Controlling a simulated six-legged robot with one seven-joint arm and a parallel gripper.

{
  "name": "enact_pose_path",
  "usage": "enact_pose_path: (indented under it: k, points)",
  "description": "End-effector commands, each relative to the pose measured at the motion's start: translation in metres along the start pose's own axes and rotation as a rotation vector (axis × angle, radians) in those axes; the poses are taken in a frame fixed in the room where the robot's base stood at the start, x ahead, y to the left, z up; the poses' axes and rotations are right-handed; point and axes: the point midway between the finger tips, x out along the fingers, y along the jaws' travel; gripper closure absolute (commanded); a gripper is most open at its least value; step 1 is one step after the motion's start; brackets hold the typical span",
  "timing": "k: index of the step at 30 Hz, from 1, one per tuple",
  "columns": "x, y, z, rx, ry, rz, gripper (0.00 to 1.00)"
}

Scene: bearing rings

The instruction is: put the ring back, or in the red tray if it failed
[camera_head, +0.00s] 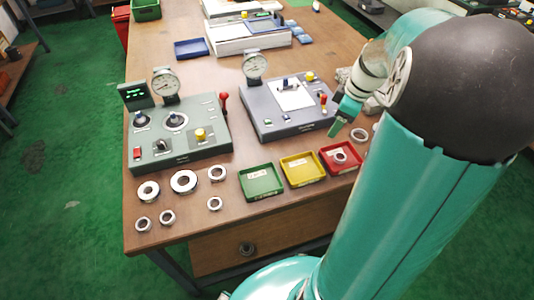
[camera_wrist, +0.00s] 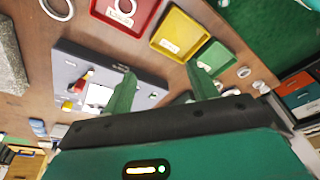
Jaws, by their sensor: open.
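My gripper (camera_head: 339,117) is open and empty, above the table near the right end of the grey device. In the wrist view its two green fingers (camera_wrist: 161,78) stand apart with nothing between them. The red tray (camera_head: 354,171) holds one metal ring (camera_head: 340,158); the tray (camera_wrist: 98,14) and the ring (camera_wrist: 125,6) also show in the wrist view. Another ring (camera_head: 359,134) lies on the table behind the red tray, close to my arm. Several rings of different sizes, such as the large one (camera_head: 183,182), lie at the table's front left.
A yellow tray (camera_head: 319,176) and a green tray (camera_head: 277,190) stand left of the red tray. A green-grey device with a dial (camera_head: 165,83) and a grey device (camera_head: 262,128) stand behind. A blue tray (camera_head: 190,48) and more equipment are farther back.

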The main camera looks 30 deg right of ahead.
Motion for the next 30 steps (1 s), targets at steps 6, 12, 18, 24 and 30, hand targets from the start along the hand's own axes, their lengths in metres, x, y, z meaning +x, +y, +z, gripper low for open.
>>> enact_pose_path:
  k: [6, 12, 18, 24, 30]
  points:
    - [-0.033, -0.082, -0.073, 0.163, -0.052, 0.122, 0.42]
    - [-0.054, -0.159, -0.108, 0.337, 0.005, 0.228, 0.42]
    - [-0.066, -0.230, -0.119, 0.510, 0.138, 0.277, 0.42]
    - [-0.068, -0.266, -0.117, 0.626, 0.238, 0.266, 0.42]
    - [-0.067, -0.270, -0.116, 0.651, 0.251, 0.261, 0.42]
